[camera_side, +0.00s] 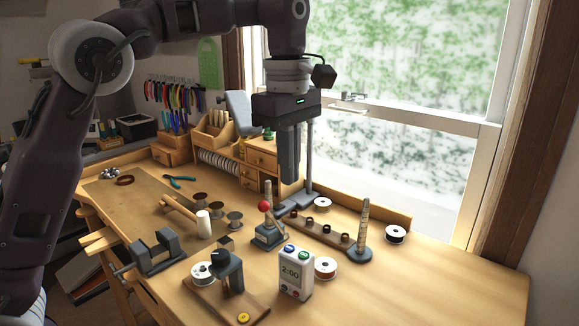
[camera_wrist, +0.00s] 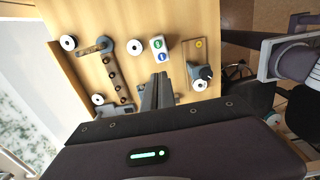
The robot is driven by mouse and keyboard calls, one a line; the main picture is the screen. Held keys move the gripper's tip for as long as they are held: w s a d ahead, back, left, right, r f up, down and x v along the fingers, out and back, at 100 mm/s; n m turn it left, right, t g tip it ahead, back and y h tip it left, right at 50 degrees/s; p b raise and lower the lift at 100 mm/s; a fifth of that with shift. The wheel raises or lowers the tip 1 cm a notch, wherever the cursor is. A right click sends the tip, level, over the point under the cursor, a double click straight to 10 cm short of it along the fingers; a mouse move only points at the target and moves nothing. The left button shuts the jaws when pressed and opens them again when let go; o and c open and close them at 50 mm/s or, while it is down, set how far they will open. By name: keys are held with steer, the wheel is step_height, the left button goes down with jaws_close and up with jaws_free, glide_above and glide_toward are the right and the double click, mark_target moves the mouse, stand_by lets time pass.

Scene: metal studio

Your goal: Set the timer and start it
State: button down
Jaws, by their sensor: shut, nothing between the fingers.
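The timer (camera_side: 295,272) is a small white box standing upright on the wooden bench. Its display reads 2:00. It has a blue and a green button on top and red buttons low on its front. In the wrist view the timer (camera_wrist: 158,47) shows from above, with the blue and green buttons visible, beyond my fingertips. My gripper (camera_side: 290,200) points down above the bench, behind and above the timer in the side view, clear of it. In the wrist view my gripper (camera_wrist: 159,76) has its fingers together and holds nothing.
A red-knobbed stand (camera_side: 268,234), a ring mandrel (camera_side: 361,235) and white spools (camera_side: 325,267) stand close around the timer. A wooden board with a dark fixture (camera_side: 230,270) is to its left. The right side of the bench (camera_side: 450,280) is clear.

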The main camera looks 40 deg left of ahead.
mark_target(303, 254)
stand_by(0.3)
steer(key=d, duration=0.3)
steer(key=shift+w+d+r, duration=0.2)
steer(key=shift+d+r, duration=0.05)
steer(key=shift+r, duration=0.05)
step_height(303, 254, down, 14)
stand_by(0.4)
steer(key=shift+s+a+f, duration=0.1)
steer(key=shift+s+f, duration=0.1)
steer(key=shift+f, duration=0.75)
step_height(303, 254, up, 15)
steer(key=shift+w+r, duration=0.15)
steer(key=shift+w, duration=0.05)
